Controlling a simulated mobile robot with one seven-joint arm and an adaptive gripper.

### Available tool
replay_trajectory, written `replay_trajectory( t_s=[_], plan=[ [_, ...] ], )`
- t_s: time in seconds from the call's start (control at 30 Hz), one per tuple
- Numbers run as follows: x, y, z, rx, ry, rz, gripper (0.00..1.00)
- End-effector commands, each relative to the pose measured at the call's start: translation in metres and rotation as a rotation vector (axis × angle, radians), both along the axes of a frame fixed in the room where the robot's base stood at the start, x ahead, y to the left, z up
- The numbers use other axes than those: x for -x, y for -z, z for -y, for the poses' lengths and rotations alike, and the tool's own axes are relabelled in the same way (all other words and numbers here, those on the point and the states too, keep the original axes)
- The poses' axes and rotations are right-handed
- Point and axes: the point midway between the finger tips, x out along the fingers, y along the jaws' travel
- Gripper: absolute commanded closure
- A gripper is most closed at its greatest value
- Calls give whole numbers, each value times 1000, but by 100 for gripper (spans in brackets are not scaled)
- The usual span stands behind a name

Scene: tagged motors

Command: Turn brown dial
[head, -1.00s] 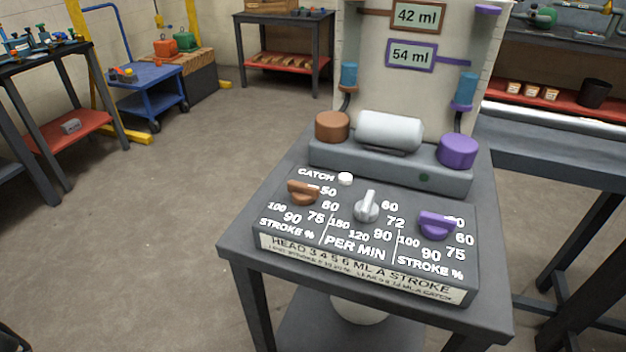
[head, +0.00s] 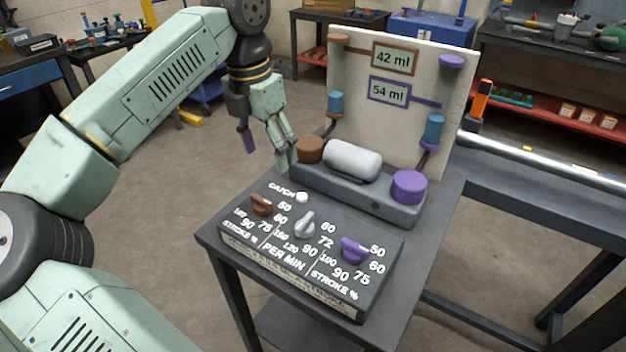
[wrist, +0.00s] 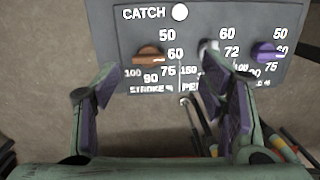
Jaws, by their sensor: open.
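The brown dial (head: 261,204) is the left knob on the sloped grey control panel (head: 222,229). In the wrist view the brown dial (wrist: 148,55) lies ahead of my open fingers, a little left of the midline between them, with its white mark towards 60. My gripper (head: 268,156) hangs above and behind the panel's left side in the head view. In the wrist view my gripper (wrist: 166,106) is open and empty, apart from the dial. The grey dial (head: 305,224) is in the middle and the purple dial (head: 353,250) on the right.
A white catch button (head: 302,197) sits just above the brown dial. Behind the panel stand a brown cap (head: 310,149), a white cylinder (head: 352,160) and a purple cap (head: 409,187). A backboard (head: 400,130) carries 42 ml and 54 ml signs. Open floor lies left of the stand.

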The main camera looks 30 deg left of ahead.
Motion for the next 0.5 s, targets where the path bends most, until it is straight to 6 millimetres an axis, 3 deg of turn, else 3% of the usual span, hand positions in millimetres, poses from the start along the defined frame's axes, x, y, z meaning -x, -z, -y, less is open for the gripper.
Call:
replay_trajectory(
  t_s=[0.03, 0.1, 0.27, 0.5],
  plan=[
    [11, -1, -14, -28, -34, -42, 35],
    [19, 2, -23, -46, -55, -75, 35],
    [21, 15, -23, -47, -57, -81, 35],
    [20, 55, -23, -46, -55, -79, 35]
  ],
)
